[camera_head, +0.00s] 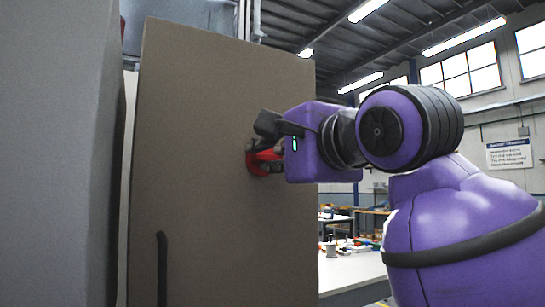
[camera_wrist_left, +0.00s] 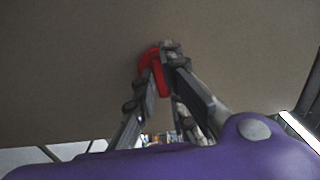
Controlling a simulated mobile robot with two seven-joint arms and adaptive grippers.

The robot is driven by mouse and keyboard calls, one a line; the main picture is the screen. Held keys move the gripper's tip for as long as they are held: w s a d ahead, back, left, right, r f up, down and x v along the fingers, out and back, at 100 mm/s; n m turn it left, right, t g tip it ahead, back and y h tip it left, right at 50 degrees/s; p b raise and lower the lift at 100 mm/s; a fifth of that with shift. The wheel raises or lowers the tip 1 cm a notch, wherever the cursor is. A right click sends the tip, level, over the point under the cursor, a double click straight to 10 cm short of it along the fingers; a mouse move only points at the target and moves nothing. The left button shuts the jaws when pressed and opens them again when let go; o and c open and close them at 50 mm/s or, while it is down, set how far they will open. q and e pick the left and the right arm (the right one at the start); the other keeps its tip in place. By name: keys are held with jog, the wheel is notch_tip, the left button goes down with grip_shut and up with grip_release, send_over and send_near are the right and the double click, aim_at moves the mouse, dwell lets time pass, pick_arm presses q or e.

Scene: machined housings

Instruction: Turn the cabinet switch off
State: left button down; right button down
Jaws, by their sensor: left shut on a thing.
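The cabinet (camera_head: 205,110) is a tall tan-grey box filling the middle left of the head view. Its red switch (camera_head: 262,163) sits on the front face near the right edge, partly covered by my fingers. My purple left arm reaches it from the right in the head view. My left gripper (camera_head: 268,146) is shut on the red switch. In the left wrist view the switch (camera_wrist_left: 147,66) shows as a red curved piece between the grey fingers, against the tan panel. The switch's exact angle cannot be told. My right gripper is not in view.
A dark vertical bar handle (camera_head: 162,268) is on the lower part of the cabinet face. A grey panel (camera_head: 55,150) stands close on the left. A light worktable (camera_head: 350,273) with small items lies behind at the lower right.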

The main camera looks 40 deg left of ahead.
pick_arm(q)
jog(key=c, duration=1.8)
grip_release()
jog(key=v, duration=1.2)
